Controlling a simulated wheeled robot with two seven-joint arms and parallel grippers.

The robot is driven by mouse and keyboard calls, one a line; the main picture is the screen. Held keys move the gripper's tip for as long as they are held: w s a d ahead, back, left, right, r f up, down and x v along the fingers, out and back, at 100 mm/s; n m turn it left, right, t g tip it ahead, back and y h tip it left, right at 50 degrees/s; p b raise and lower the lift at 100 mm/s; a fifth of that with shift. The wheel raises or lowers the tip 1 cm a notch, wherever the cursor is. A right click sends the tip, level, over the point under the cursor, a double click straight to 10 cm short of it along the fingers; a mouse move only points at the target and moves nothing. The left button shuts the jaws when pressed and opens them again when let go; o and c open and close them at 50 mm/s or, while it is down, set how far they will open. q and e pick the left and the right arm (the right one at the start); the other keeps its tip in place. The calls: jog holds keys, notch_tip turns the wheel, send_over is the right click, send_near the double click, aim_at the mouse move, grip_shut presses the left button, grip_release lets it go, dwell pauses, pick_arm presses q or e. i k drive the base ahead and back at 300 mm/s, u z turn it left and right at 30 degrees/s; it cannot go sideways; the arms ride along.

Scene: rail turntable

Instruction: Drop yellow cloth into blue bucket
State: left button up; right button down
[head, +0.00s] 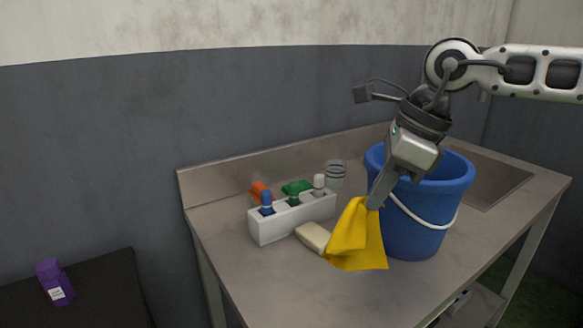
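The yellow cloth (356,238) hangs from my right gripper (376,203), draped in front of the left side of the blue bucket. The gripper's fingers point down and are closed at the cloth's top corner. The cloth's lower edge is near the counter; I cannot tell whether it touches. The blue bucket (418,228) stands upright on the counter with its white handle lowered across the front. Its inside is mostly hidden by my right gripper and the near rim. My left gripper is not in view.
A grey counter (300,290) has a sink (490,178) at right. A white caddy (292,218) with several bottles, a pale sponge (313,236) and a clear glass (335,172) stand left of the bucket. A purple bottle (55,281) is on a dark table (105,290).

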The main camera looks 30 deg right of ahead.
aim_at(414, 220)
jog(key=k, duration=1)
